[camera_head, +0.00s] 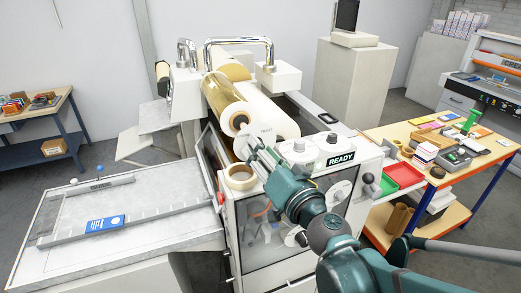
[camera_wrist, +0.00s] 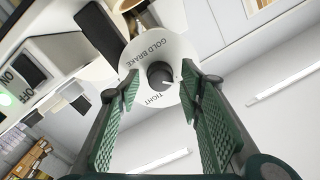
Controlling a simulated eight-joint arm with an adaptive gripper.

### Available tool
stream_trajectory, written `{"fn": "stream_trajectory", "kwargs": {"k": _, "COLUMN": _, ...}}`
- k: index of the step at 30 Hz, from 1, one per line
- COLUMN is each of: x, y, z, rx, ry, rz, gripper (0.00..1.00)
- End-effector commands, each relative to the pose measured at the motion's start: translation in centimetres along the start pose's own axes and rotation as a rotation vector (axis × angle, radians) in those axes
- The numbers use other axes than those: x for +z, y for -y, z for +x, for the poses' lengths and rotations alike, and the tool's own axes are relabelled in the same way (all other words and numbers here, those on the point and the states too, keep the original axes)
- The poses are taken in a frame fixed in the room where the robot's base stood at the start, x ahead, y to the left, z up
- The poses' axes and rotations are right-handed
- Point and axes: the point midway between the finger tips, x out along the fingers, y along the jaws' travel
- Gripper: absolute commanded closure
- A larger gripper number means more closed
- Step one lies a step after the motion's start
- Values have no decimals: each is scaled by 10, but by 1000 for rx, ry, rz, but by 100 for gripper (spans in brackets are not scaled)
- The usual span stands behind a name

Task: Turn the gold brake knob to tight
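The gold brake knob (camera_wrist: 159,74) is small, round and black, with a light pointer mark. It sits at the middle of a white disc (camera_wrist: 146,53) lettered GOLD BRAKE and TIGHT. In the wrist view the pointer is turned toward the right of the picture, not clearly at the word TIGHT. My gripper (camera_wrist: 160,80) is open, with one green-padded finger on each side of the knob. A gap shows between the pads and the knob. In the head view my gripper (camera_head: 259,157) is at the front of the machine by the rolls, and the knob is hidden there.
A gold roll (camera_head: 220,97) and a cream roll (camera_head: 275,120) lie just behind my gripper. A tape ring (camera_head: 241,177) sits on the machine top to its left. An ON/OFF switch panel (camera_wrist: 22,88) shows in the wrist view.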

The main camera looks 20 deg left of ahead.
Motion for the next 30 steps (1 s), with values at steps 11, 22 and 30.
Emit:
{"fn": "stream_trajectory", "kwargs": {"k": 11, "x": 0, "y": 0, "z": 10, "rx": 0, "ry": 0, "rz": 0, "gripper": 63}}
{"fn": "stream_trajectory", "kwargs": {"k": 22, "x": 0, "y": 0, "z": 10, "rx": 0, "ry": 0, "rz": 0, "gripper": 84}}
{"fn": "stream_trajectory", "kwargs": {"k": 30, "x": 0, "y": 0, "z": 10, "rx": 0, "ry": 0, "rz": 4, "gripper": 90}}
